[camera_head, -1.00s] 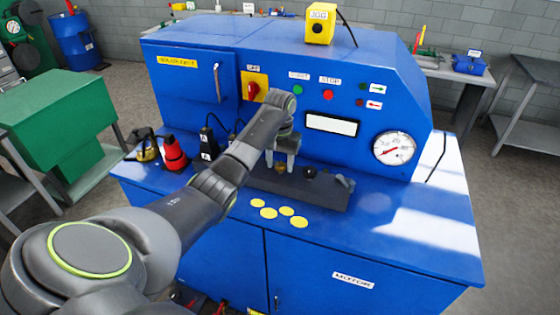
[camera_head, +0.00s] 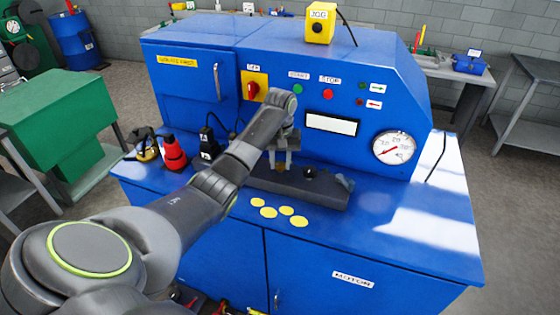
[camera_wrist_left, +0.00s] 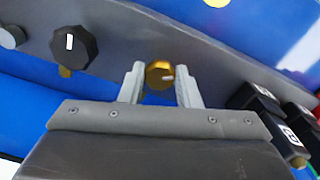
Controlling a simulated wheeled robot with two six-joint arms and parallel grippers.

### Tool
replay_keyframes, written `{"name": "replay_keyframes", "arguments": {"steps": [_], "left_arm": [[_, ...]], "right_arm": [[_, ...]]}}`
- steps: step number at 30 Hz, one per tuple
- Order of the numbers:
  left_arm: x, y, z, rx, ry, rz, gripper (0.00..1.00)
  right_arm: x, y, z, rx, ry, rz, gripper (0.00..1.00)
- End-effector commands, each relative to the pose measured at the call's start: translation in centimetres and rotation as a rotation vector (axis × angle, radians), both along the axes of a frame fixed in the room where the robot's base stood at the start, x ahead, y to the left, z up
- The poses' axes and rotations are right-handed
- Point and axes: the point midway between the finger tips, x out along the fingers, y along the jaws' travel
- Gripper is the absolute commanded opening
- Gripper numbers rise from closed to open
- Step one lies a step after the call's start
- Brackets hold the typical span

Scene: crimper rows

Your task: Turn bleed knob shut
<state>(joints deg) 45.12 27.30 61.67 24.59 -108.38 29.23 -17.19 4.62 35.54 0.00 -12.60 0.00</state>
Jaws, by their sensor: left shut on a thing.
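A small brass knob (camera_wrist_left: 160,74) with a pale mark on its face sits between the two fingers of my left gripper (camera_wrist_left: 160,88) in the left wrist view. The fingers are shut on it from both sides. In the head view my left gripper (camera_head: 281,162) reaches down to the left part of the dark grey block (camera_head: 300,190) on the blue bench. The knob shows there only as a small spot (camera_head: 280,168) below the fingers. My right gripper is not in view.
A black knob with a white line (camera_wrist_left: 74,47) stands beside the brass one. A pressure gauge (camera_head: 394,148) is on the blue panel at right.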

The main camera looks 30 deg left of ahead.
Motion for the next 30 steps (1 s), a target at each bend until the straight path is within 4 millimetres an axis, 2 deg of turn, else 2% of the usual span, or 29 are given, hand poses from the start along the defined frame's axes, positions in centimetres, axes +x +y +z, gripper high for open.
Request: {"name": "replay_keyframes", "arguments": {"steps": [18, 30], "left_arm": [[0.23, -0.11, 0.04, 0.001, -0.004, 0.585, 0.07], [0.33, -0.1, 0.05, 0.001, -0.004, 0.888, 0.07]], "right_arm": [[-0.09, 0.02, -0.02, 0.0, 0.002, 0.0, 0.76], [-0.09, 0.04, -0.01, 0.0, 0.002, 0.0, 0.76]]}}
